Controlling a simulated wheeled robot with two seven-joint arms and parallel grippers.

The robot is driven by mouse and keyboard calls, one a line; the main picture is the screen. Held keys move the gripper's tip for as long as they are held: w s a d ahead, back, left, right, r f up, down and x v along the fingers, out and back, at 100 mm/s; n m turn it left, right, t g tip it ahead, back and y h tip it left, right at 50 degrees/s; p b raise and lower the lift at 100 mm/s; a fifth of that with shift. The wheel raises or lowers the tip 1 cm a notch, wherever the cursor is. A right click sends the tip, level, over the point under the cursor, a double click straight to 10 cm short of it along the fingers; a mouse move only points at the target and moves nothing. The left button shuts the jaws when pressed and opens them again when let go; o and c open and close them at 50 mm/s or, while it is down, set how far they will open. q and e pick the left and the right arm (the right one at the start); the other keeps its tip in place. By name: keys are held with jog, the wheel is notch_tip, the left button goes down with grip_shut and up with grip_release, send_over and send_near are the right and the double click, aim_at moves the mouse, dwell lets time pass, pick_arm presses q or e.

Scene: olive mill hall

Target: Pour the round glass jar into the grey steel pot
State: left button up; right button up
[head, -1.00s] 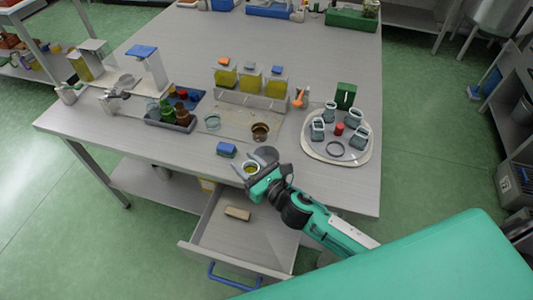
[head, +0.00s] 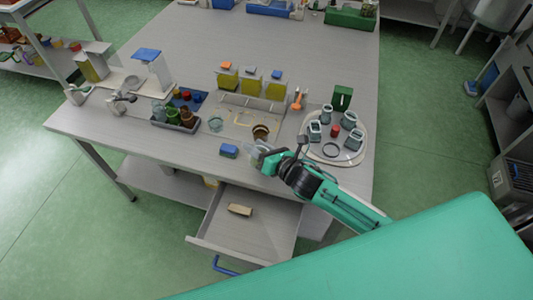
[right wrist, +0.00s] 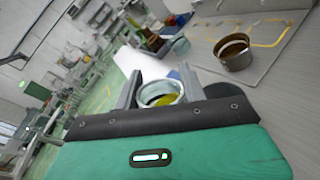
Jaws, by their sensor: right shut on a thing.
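The round glass jar (right wrist: 161,93) holds yellow liquid and sits between the fingers of my right gripper (right wrist: 155,90), which is shut on it. Its open mouth shows in the right wrist view. In the head view, my right gripper (head: 262,158) is over the table's front edge, and its own wrist partly hides the jar. I cannot make out a clearly grey steel pot. A brown metal pot (head: 260,132) stands farther back. My left gripper is not in view.
A blue sponge-like block (head: 229,150) lies left of the gripper. An empty-looking glass (head: 215,124) and a bottle tray (head: 176,126) stand behind it. A round board (head: 348,157) with several jars is at right. An open drawer (head: 262,247) juts out below.

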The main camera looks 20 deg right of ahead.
jog(key=shift+w+d+r+m, duration=0.1)
jog(key=shift+w+d+m, duration=0.1)
jog(key=shift+d+m, duration=0.1)
jog(key=shift+w+d+r+p, duration=0.1)
jog(key=shift+w+d+p, duration=0.1)
jog(key=shift+p, duration=0.15)
jog(key=shift+w+d+r+m+g+y+p, duration=0.1)
jog(key=shift+d+m+g+y+p, duration=0.1)
jog(key=shift+m, duration=0.25)
jog(key=shift+w+d+m+g+y+p, duration=0.1)
jog(key=shift+m+g+p, duration=0.1)
jog(key=shift+m, duration=0.25)
jog(key=shift+w+f+m+b, duration=0.1)
jog(key=shift+f+m+b, duration=0.25)
jog(key=shift+f+m, duration=0.35)
dwell(0.7)
jog(key=shift+w+d+r+m+g+y+b, duration=0.1)
jog(key=shift+m+g+y+b, duration=0.2)
jog(key=shift+m, duration=0.5)
jog(key=shift+d+r+m+g+y+b, duration=0.15)
jog(key=shift+m+g, duration=0.25)
jog(key=shift+m, duration=0.4)
dwell(3.4)
